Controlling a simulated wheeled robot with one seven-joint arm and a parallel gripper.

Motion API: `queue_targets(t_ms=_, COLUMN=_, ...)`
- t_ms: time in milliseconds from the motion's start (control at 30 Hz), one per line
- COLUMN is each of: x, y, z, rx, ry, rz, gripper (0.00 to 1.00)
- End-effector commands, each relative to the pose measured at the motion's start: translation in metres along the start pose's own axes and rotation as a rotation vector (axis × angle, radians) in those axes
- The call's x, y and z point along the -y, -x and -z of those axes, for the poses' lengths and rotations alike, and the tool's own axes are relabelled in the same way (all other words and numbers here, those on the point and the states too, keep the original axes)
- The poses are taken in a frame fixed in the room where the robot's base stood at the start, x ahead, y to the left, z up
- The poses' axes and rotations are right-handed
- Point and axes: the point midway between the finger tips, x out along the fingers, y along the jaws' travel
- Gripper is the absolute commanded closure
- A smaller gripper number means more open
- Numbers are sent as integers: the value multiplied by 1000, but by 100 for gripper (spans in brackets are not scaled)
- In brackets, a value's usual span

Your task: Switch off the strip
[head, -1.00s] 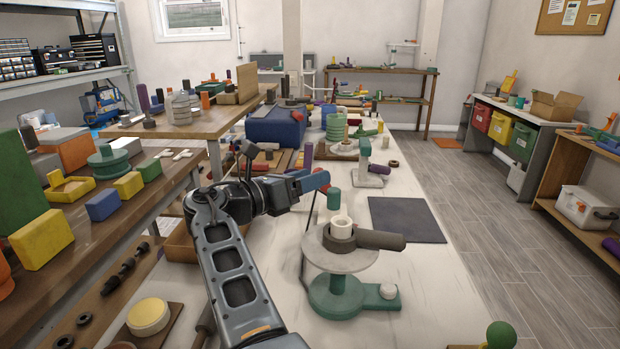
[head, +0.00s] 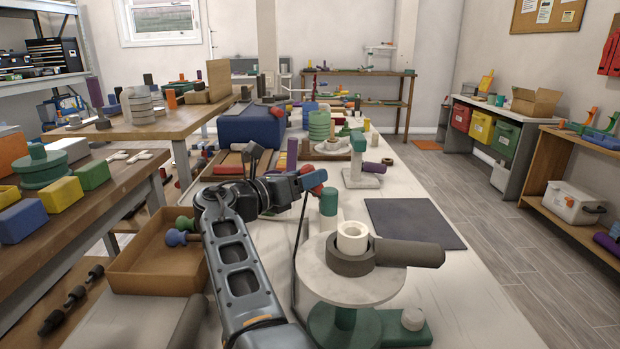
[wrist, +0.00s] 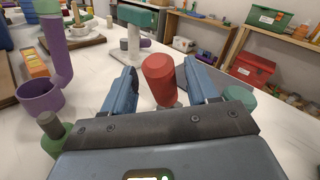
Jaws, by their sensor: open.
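My gripper (head: 314,181) is over the white table, just behind and left of the near turntable stand. In the wrist view its two blue fingers (wrist: 160,88) are apart. A red cylinder (wrist: 160,78) stands tilted between them in the picture; I cannot tell whether it touches either finger. A bit of red (head: 319,188) also shows at the gripper tip in the head view. A green cylinder (head: 328,201) stands close by, and a green top (wrist: 238,97) shows beside the right finger in the wrist view. I cannot make out a strip or its switch for sure.
A turntable stand (head: 320,285) with a dark-handled ring stands at the near right. A dark mat (head: 414,222) lies beyond it. A cardboard tray (head: 150,278) is left of my arm. A purple pipe (wrist: 55,60) stands left in the wrist view. Clear floor is at right.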

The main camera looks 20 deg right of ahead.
Motion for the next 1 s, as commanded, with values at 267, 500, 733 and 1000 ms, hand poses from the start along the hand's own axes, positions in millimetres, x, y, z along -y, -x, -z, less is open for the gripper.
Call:
queue_targets(t_ms=267, x=0, y=-14, z=0, rx=1, ry=0, rz=0, gripper=42)
queue_targets(t_ms=500, x=0, y=-14, z=0, rx=1, ry=0, rz=0, gripper=47)
queue_targets(t_ms=733, x=0, y=-14, z=0, rx=1, ry=0, rz=-1, gripper=69)
queue_targets(t_ms=1000, x=0, y=-14, z=0, rx=1, ry=0, rz=-1, gripper=95)
